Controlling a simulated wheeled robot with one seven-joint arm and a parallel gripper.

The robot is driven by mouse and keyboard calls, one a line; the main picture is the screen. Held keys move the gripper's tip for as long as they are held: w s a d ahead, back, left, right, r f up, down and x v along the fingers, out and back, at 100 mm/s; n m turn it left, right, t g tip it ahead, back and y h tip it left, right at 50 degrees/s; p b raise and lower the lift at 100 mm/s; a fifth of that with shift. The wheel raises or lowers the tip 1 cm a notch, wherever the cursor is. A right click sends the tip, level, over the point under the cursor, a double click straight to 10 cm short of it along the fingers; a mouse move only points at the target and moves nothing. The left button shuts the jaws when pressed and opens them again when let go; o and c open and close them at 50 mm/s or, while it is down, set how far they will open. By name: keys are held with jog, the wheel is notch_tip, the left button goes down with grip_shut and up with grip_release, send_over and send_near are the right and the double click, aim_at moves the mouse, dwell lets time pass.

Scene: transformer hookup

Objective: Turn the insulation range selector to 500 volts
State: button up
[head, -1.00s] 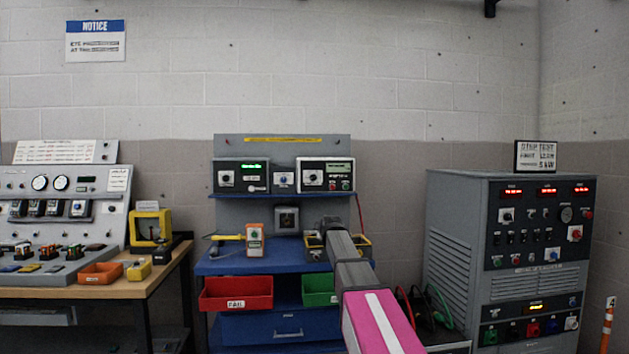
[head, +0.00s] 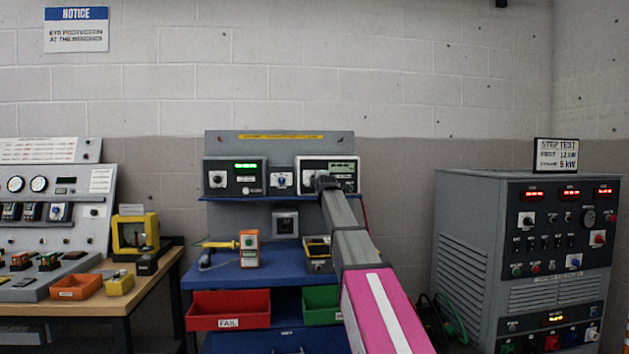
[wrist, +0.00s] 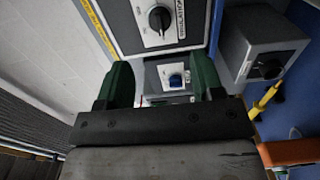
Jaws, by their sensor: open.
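The selector lies beyond the fingertips, toward the top of the picture, untouched.
A small box with a blue knob (wrist: 175,80) appears between the fingers. Another tester (head: 235,178) stands left on the shelf. Below are an orange meter (head: 249,248) and red tray (head: 229,309).

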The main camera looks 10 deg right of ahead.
jog(key=w, duration=1.1)
jog(key=c, duration=0.9)
